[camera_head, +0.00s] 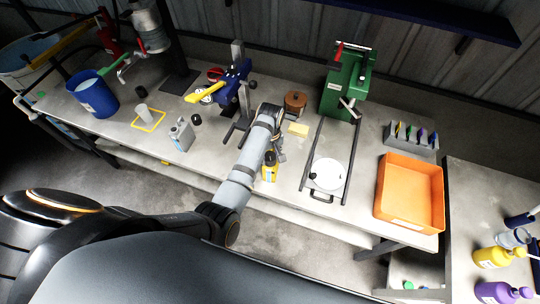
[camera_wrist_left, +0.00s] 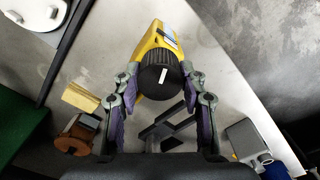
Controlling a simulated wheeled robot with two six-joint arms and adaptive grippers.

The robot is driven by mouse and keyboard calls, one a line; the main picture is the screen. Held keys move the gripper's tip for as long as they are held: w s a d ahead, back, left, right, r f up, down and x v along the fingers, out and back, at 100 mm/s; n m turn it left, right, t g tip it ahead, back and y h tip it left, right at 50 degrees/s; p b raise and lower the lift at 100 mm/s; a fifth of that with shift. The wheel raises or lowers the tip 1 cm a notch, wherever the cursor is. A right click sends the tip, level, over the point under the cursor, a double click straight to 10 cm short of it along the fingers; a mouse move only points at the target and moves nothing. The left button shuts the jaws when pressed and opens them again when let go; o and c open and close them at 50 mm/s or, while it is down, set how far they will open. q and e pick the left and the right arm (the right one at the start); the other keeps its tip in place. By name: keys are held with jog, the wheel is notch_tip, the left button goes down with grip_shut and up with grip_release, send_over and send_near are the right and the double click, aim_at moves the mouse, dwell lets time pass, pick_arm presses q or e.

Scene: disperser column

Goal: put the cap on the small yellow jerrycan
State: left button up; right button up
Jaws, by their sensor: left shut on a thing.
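The small yellow jerrycan (camera_head: 268,174) stands near the front edge of the bench, in front of my left gripper. In the left wrist view its yellow body (camera_wrist_left: 152,42) shows behind a round black cap (camera_wrist_left: 158,76) with a white mark. My left gripper (camera_wrist_left: 160,78) has its fingers on both sides of the cap and is shut on it. In the head view the cap (camera_head: 270,157) is at the jerrycan's top. Whether it is seated on the neck, I cannot tell. My right gripper is not in view.
A yellow block (camera_head: 298,130) and a brown spool (camera_head: 295,103) lie behind. A framed stand with a white plate (camera_head: 328,180) and an orange bin (camera_head: 412,212) are right.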

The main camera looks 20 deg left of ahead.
pick_arm(q)
jog(key=shift+f, duration=0.55)
dwell(0.9)
jog(key=o, duration=1.3)
jog(key=shift+r, duration=3.55)
